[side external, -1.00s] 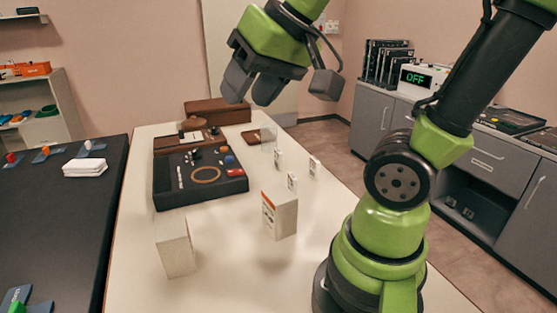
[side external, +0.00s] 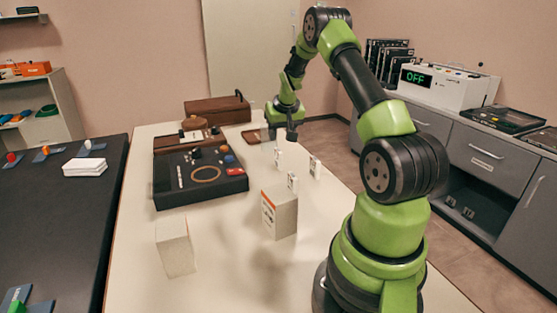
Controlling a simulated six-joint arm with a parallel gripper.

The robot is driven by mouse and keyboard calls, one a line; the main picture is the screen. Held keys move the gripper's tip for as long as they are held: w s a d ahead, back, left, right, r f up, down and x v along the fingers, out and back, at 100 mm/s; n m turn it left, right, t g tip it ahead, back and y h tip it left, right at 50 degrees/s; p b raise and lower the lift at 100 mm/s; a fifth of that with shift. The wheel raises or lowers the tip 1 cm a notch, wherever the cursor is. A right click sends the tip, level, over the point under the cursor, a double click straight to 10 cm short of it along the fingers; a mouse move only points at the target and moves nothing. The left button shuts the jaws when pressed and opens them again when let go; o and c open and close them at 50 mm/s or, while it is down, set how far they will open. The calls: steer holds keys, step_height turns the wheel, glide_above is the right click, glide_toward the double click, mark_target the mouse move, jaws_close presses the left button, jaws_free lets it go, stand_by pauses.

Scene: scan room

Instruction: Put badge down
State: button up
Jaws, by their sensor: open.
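My gripper (side external: 272,132) is low over the far right part of the white table (side external: 225,255). It is open, but its fingers are small and dark here, and I cannot tell whether anything is between them. Several small white upright pieces that may be badges stand on the table: one (side external: 278,158) just in front of my gripper, one (side external: 292,181) nearer, and one (side external: 315,167) to the right. I cannot tell which is the task's badge. A brown flat pad (side external: 251,137) lies just left of my gripper.
A dark tray (side external: 200,195) with small items, including a ring, lies left of the pieces. A white box with an orange stripe (side external: 280,213) and a plain white box (side external: 175,247) stand in front. A brown case (side external: 217,110) is at the back.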

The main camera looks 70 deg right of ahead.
mark_target(279, 150)
steer(key=x, duration=0.4)
steer(key=shift+d+x, duration=0.15)
steer(key=shift+x, duration=1.05)
steer(key=shift+d+x, duration=0.15)
steer(key=shift+x, duration=1.05)
steer(key=shift+s, duration=0.1)
steer(key=shift+r, duration=0.1)
jaws_close()
